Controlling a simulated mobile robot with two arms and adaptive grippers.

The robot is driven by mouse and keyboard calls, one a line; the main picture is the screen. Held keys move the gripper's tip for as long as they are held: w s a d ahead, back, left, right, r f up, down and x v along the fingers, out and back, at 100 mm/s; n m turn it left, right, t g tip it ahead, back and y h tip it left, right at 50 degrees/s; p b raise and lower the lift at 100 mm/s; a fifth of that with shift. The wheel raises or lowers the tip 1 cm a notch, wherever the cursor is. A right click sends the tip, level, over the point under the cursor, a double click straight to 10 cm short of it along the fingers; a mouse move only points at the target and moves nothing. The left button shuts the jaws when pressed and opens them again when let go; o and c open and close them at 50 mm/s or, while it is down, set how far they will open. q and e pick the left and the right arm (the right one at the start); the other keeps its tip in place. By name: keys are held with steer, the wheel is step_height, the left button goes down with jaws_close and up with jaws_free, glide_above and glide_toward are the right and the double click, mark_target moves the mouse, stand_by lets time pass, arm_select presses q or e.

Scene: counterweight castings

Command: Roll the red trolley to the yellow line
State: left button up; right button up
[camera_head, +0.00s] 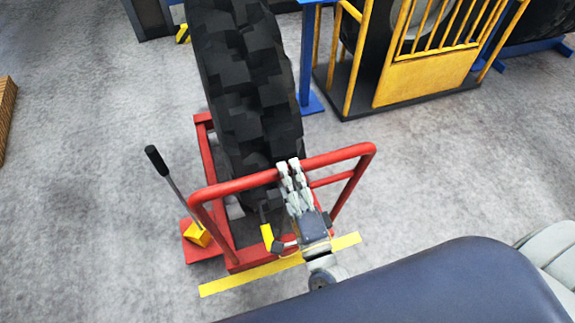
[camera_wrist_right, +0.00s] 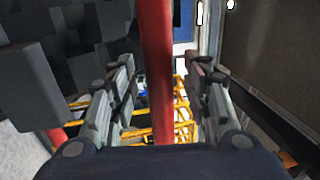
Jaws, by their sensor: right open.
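The red trolley (camera_head: 208,165) carries a large upright black tyre (camera_head: 245,85). Its red push handle (camera_head: 240,184) stands at the near end. My right gripper (camera_head: 289,168) is at the handle's top bar. In the right wrist view the red bar (camera_wrist_right: 157,70) runs between the open fingers of that gripper (camera_wrist_right: 160,78), with gaps visible at both sides. The yellow line (camera_head: 240,279) lies on the floor at the trolley's near end, close to its lower frame edge; my right wrist hides part of it. My left gripper is out of view.
A lever with a black grip (camera_head: 157,160) and yellow block (camera_head: 199,234) stands at the trolley's left side. A yellow barred rack (camera_head: 425,80) and a blue post (camera_head: 307,60) stand behind right. A wooden item (camera_head: 6,110) is far left.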

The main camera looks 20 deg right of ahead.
steer(key=shift+w+r, duration=0.1)
steer(key=shift+w, duration=0.85)
steer(key=shift+c, duration=0.5)
jaws_close()
steer(key=shift+s+a+f, duration=0.1)
steer(key=shift+s+f, duration=0.2)
steer(key=shift+s, duration=0.45)
steer(key=shift+s+r, duration=0.15)
steer(key=shift+s, duration=0.45)
steer(key=shift+o, duration=0.5)
jaws_free()
steer(key=shift+s+r, duration=0.1)
steer(key=shift+s, duration=0.1)
steer(key=s+f, duration=0.2)
steer(key=s, duration=0.9)
steer(key=shift+s+d+f, duration=0.15)
steer(key=shift+d+f, duration=0.05)
steer(key=shift+d, duration=0.15)
